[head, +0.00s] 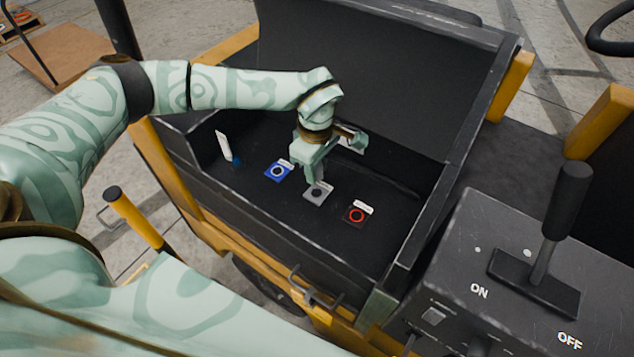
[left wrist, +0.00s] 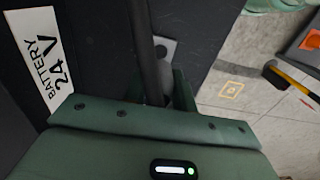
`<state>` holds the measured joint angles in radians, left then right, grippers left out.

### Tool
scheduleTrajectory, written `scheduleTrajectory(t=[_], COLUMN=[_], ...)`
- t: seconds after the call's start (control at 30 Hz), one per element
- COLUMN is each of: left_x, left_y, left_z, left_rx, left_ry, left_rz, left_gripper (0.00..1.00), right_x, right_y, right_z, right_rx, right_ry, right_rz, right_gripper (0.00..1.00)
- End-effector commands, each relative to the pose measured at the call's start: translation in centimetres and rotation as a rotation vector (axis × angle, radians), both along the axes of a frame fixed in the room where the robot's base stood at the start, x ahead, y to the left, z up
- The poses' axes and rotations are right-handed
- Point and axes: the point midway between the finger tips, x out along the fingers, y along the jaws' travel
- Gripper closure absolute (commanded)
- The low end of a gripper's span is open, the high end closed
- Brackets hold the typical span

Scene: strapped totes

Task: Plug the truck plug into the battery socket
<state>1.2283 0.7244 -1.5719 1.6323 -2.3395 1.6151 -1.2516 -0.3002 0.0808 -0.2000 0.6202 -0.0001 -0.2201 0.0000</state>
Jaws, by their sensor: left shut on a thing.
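My left gripper (head: 313,177) reaches down into the black battery compartment, right over a grey square socket plate (head: 318,193). It is shut on the truck plug, which is mostly hidden by the fingers; I cannot tell whether the plug touches the socket. In the left wrist view a dark cable (left wrist: 143,45) runs up past the gripper (left wrist: 168,95), and part of a grey plate (left wrist: 166,47) shows beyond it. A blue socket (head: 279,171) lies left of the grey one and a red-ringed socket (head: 357,215) lies right of it, each with a small white label. My right gripper is not in view.
The raised black lid (head: 370,75) stands behind the compartment. A white "BATTERY 24 V" label (left wrist: 40,58) is beside the gripper in the left wrist view. A black lever (head: 553,215) on an ON/OFF box is at right. The compartment's front wall (head: 270,255) is a raised edge.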

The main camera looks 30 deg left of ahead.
Motion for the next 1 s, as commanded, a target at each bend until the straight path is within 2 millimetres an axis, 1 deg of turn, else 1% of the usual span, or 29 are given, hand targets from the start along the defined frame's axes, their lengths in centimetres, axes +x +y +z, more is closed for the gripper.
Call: scheduleTrajectory(t=[0.17,0.5,0.63,0.7,1.0], left_x=[0.0,0.0,0.0,0.0,0.0], left_y=[0.0,0.0,0.0,0.0,0.0], left_z=[0.6,4.6,6.0,6.2,6.0], left_rx=[0.0,0.001,0.0,0.0,0.0], left_ry=[-0.001,-0.002,-0.002,-0.001,0.0], left_rz=[0.0,-0.001,0.0,0.0,0.0], left_gripper=[1.0,1.0,1.0,1.0,1.0], right_x=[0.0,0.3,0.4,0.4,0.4], right_y=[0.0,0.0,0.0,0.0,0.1], right_z=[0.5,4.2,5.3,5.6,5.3], right_rx=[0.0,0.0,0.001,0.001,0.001], right_ry=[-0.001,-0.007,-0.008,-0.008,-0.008], right_rz=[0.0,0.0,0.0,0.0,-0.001], right_gripper=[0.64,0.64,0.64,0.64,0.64])
